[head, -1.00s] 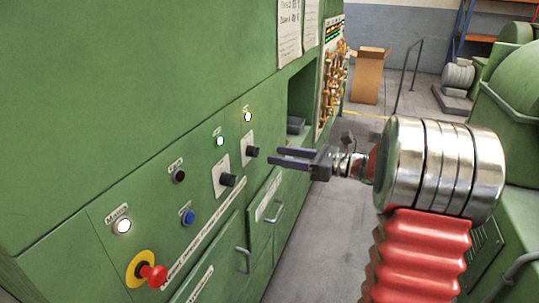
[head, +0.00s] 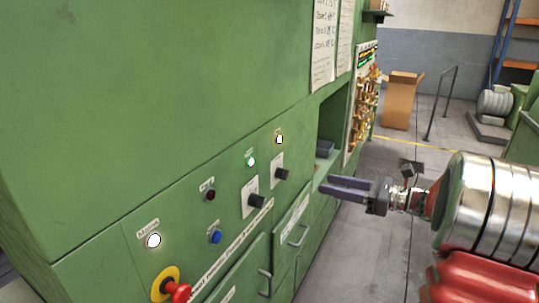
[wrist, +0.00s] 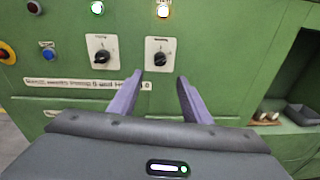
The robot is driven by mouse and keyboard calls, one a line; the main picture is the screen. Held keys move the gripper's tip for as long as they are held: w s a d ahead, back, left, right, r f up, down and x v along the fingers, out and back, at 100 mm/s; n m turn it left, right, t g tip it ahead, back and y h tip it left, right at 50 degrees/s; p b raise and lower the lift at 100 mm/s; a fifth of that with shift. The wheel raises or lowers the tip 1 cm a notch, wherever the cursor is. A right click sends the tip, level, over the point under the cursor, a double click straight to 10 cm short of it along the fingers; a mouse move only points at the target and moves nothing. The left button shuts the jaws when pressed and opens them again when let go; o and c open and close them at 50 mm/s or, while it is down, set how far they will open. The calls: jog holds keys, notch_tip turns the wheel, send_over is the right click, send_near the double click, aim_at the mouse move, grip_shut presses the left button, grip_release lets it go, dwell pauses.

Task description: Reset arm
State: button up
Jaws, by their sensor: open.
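My gripper (head: 345,187) is at the right of the head view, with its two purple-grey fingers pointing left toward the green cabinet (head: 120,110). In the wrist view my gripper (wrist: 160,92) shows its fingers apart with nothing between them. The cabinet's control panel is beyond the fingertips. It carries two black rotary knobs (head: 256,201) on white plates, which also show in the wrist view (wrist: 102,56). The fingers appear apart from the panel. My arm shows as silver rings and a red bellows at the right edge.
A red emergency stop (head: 179,291), a blue button (head: 215,236) and lit lamps (head: 153,241) are on the panel. Cabinet doors with handles (head: 298,236) are below. An open recess (head: 331,120) is to the right. A cardboard box (head: 401,101) stands behind. Grey floor (head: 375,240) is clear beside the cabinet.

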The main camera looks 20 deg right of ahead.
jog(key=s+a+f+n+g+h, duration=0.5)
jog(key=s+a+f+n+g, duration=0.4)
jog(key=s+f+n, duration=0.35)
jog(key=s+a+r+n+t+h, duration=0.1)
jog(key=s+a+r+n+h, duration=0.2)
jog(key=s+a+n, duration=0.3)
jog(key=s+a+r+n+h, duration=0.3)
jog(key=s+a+n, duration=0.3)
jog(key=n, duration=0.4)
jog(key=shift+a+r+t+h, duration=0.3)
jog(key=shift+r+t, duration=0.1)
jog(key=shift+r, duration=0.1)
dwell(0.5)
